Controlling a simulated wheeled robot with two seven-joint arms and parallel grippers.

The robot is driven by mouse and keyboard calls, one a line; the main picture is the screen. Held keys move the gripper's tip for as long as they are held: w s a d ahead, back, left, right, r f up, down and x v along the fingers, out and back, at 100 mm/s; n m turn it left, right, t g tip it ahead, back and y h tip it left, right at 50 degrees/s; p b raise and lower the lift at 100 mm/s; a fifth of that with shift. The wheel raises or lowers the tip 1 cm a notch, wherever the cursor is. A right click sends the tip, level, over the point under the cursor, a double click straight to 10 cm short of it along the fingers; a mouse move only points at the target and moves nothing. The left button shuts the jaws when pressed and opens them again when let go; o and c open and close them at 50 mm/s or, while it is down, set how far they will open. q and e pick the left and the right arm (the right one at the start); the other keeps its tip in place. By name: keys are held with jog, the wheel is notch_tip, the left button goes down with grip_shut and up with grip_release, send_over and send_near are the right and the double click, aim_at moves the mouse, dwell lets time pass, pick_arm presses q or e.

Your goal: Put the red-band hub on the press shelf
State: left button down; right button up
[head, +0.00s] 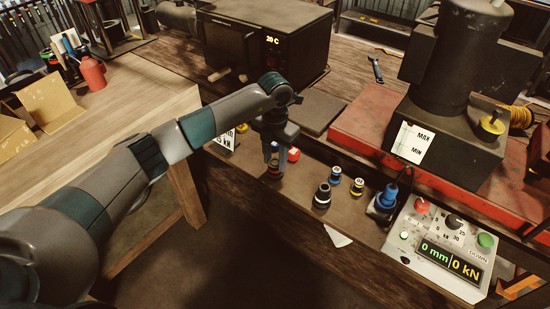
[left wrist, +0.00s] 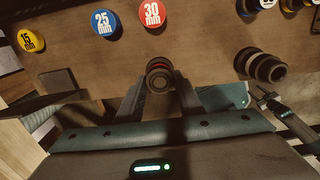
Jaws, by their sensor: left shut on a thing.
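The red-band hub (head: 275,171) is a small dark cylinder with a red band, upright at the left of a row of hubs. My left gripper (head: 274,155) points down over it, its fingers on either side. In the left wrist view the hub (left wrist: 159,72) shows end-on between the fingertips of my left gripper (left wrist: 160,92), which is shut on it. I cannot tell whether its base touches the wood. The dark press (head: 440,110) stands at the right; which part is its shelf is not clear.
A larger black hub with a pale band (head: 322,196), a blue hub (head: 335,175) and a yellow hub (head: 357,187) stand to the right. A control box (head: 440,250) reads 0 mm and 0 kN. A black oven (head: 265,45) shows 20 C behind my left arm.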

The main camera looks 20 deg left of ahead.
aim_at(275, 163)
pick_arm(q)
jog(key=c, duration=1.6)
grip_release()
jog(key=shift+f, duration=0.15)
jog(key=shift+c, duration=0.2)
jog(key=o, duration=0.4)
jog(key=shift+r, duration=0.2)
jog(key=shift+r, duration=0.15)
jog(key=shift+r+b, duration=2.45)
jog(key=shift+r, duration=3.4)
